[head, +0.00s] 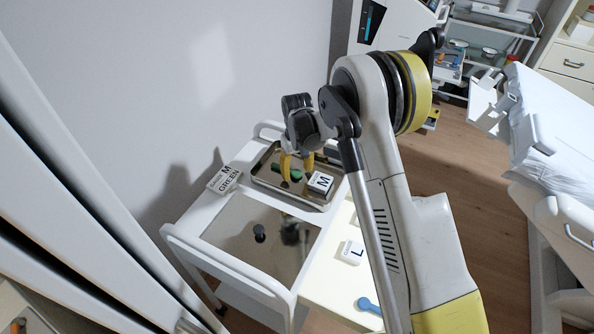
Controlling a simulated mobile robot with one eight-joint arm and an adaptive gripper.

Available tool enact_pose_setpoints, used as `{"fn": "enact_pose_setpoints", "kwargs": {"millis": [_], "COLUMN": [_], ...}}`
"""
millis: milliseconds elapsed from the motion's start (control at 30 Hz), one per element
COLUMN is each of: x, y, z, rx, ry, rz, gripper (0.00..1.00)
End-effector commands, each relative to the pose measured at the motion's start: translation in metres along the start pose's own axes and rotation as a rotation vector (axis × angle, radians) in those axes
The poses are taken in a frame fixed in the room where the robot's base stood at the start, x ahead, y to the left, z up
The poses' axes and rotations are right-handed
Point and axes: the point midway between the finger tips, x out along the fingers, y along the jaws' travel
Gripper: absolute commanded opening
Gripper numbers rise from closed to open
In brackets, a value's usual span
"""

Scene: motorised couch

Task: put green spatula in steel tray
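The steel tray (288,199) lies on the far end of the white cart. A green item (296,175), which appears to be the green spatula, is inside the tray; its full shape is hidden by the gripper. My gripper (297,179) points down over the tray, with its two yellow fingertips spread apart. One finger passes in front of the green item. I cannot tell whether the fingers touch it.
A white box marked M (320,183) is at the tray's right side. A "GREEN M" box (224,179) stands left of the tray. An L box (352,252) and a blue utensil (368,306) lie right. A couch (560,130) stands at right.

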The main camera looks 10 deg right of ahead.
Motion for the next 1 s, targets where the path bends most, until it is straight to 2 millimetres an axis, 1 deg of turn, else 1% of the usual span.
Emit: {"fn": "enact_pose_setpoints", "kwargs": {"millis": [267,367,467,700,800,900,1000], "x": [0.000,-0.006,-0.020,-0.074,-0.094,-0.108,-0.117], "y": [0.000,0.000,0.000,0.000,0.000,0.000,0.000], "z": [0.000,0.000,0.000,0.000,0.000,0.000,0.000], "rx": [0.000,0.000,0.000,0.000,0.000,0.000,0.000], "ry": [0.000,0.000,0.000,0.000,0.000,0.000,0.000], "rz": [0.000,0.000,0.000,0.000,0.000,0.000,0.000], "gripper": [0.55,0.55,0.55,0.55,0.55,0.55,0.55]}}
